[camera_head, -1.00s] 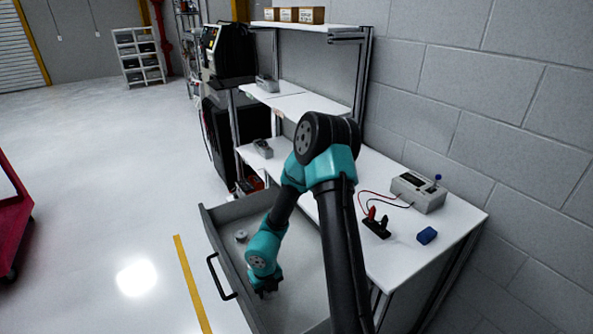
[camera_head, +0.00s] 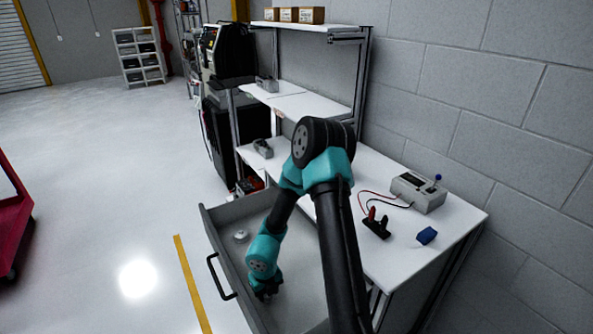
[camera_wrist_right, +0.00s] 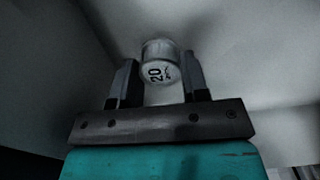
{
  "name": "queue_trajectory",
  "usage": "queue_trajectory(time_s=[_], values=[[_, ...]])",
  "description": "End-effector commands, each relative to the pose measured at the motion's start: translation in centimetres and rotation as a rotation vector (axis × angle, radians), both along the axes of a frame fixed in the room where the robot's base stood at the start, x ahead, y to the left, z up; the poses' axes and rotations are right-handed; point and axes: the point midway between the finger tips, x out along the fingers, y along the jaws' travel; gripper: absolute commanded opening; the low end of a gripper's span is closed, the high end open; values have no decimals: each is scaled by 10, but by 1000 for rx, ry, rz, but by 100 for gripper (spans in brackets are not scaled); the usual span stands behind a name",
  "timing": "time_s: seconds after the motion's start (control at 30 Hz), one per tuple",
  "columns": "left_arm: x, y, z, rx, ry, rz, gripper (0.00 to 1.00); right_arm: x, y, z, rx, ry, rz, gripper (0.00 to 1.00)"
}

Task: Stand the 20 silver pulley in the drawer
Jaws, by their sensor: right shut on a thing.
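The silver pulley (camera_wrist_right: 157,58) shows in the right wrist view as a short pale cylinder with a dark "20" on the face toward the camera. My right gripper (camera_wrist_right: 158,72) is shut on it, with one dark finger on each side. In the head view my right gripper (camera_head: 266,292) is low inside the open grey drawer (camera_head: 216,236), near its front wall. The pulley is too small and hidden to make out there. I cannot tell whether it touches the drawer floor. My left gripper is not in view.
A small pale round part (camera_head: 241,236) lies in the drawer's far left corner. The drawer handle (camera_head: 220,278) sticks out in front. On the bench are a meter box (camera_head: 418,192), a dark clip part (camera_head: 377,228) and a blue block (camera_head: 427,235).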

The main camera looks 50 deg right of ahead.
Motion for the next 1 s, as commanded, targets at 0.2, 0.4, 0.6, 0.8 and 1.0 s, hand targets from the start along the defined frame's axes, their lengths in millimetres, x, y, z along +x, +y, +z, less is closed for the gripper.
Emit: queue_trajectory(time_s=[0.2,0.4,0.6,0.8,1.0], values=[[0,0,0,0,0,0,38,0,0,-3,0,0,1,19],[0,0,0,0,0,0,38,0,0,-6,0,0,0,19],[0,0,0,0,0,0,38,0,0,-10,0,0,0,19],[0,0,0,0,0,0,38,0,0,-10,0,0,1,55],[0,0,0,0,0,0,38,0,0,-10,0,0,1,71]])
